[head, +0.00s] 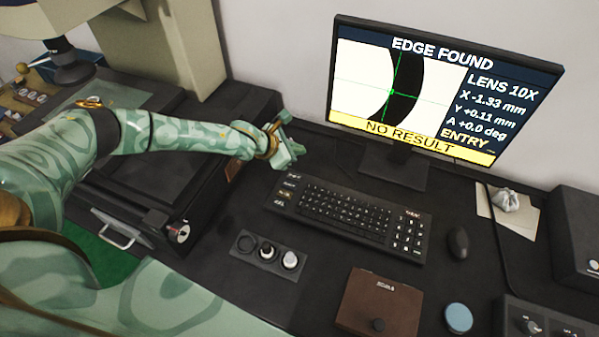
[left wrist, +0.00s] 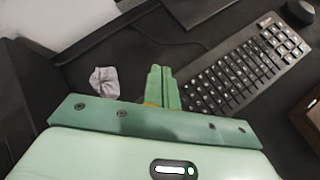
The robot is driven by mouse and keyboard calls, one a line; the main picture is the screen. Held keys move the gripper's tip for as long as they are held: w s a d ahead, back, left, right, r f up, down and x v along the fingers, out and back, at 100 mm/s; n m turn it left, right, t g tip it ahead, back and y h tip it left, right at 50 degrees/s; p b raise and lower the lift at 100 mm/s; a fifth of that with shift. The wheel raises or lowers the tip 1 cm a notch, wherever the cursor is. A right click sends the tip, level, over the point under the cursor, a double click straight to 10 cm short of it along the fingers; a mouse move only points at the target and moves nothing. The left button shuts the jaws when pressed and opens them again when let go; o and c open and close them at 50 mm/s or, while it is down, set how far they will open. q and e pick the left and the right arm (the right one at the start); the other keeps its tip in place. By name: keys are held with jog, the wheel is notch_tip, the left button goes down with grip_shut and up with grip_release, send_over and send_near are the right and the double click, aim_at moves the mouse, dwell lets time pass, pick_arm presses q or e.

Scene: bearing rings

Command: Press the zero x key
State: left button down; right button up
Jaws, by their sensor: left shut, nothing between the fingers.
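The black keyboard (head: 345,213) lies on the dark desk below the monitor. A small group of labelled keys (head: 286,193) is at its left end; their lettering is too small to read, so I cannot tell which is zero x. My left gripper (head: 287,152) is shut and empty, just beyond the keyboard's upper left corner, apparently above the desk. In the left wrist view its closed fingers (left wrist: 160,82) are beside the keyboard (left wrist: 235,70), and the hand hides part of it. The monitor (head: 440,90) reads EDGE FOUND, X -1.33 mm, Y +0.11 mm, NO RESULT. My right gripper is not in view.
A mouse (head: 458,243) is right of the keyboard. A knob panel (head: 268,254), a brown box (head: 379,303) and a blue disc (head: 458,318) lie in front. A crumpled grey cloth (left wrist: 104,82) is left of the fingers in the wrist view. The measuring machine (head: 165,190) stands left.

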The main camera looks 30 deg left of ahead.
pick_arm(q)
jog(key=a+m, duration=0.1)
jog(key=m, duration=0.1)
jog(key=a+f+m+y, duration=0.1)
jog(key=m, duration=0.1)
jog(key=shift+s+y, duration=0.1)
jog(key=shift+y, duration=0.2)
jog(key=shift+a, duration=0.1)
jog(key=shift+f, duration=0.15)
jog(key=b, duration=0.6)
send_over(291, 178)
notch_tip(291, 178, down, 7)
jog(key=shift+r, duration=0.2)
jog(key=shift+f+b, duration=0.7)
jog(key=shift+f, duration=0.25)
jog(key=shift+f, duration=0.1)
dwell(0.4)
